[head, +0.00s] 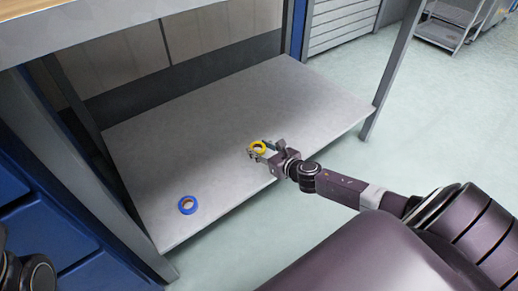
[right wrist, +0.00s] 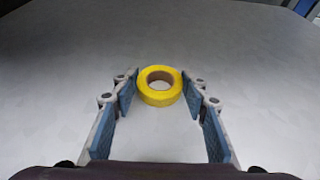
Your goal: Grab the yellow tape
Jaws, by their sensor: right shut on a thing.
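The yellow tape (head: 257,143) is a small ring at the front part of a grey lower shelf (head: 200,130). My right gripper (head: 264,150) reaches it from the front right and is shut on it. In the right wrist view the yellow tape (right wrist: 160,98) lies flat between the tips of the blue-padded fingers of my right gripper (right wrist: 161,92). I cannot tell whether the tape is lifted off the shelf. My left gripper is not in view.
A blue tape (head: 187,205) lies near the shelf's front left corner, apart from the gripper. A metal leg (head: 393,70) stands at the shelf's right end. A wooden top (head: 90,25) overhangs the upper left. Most of the shelf is bare.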

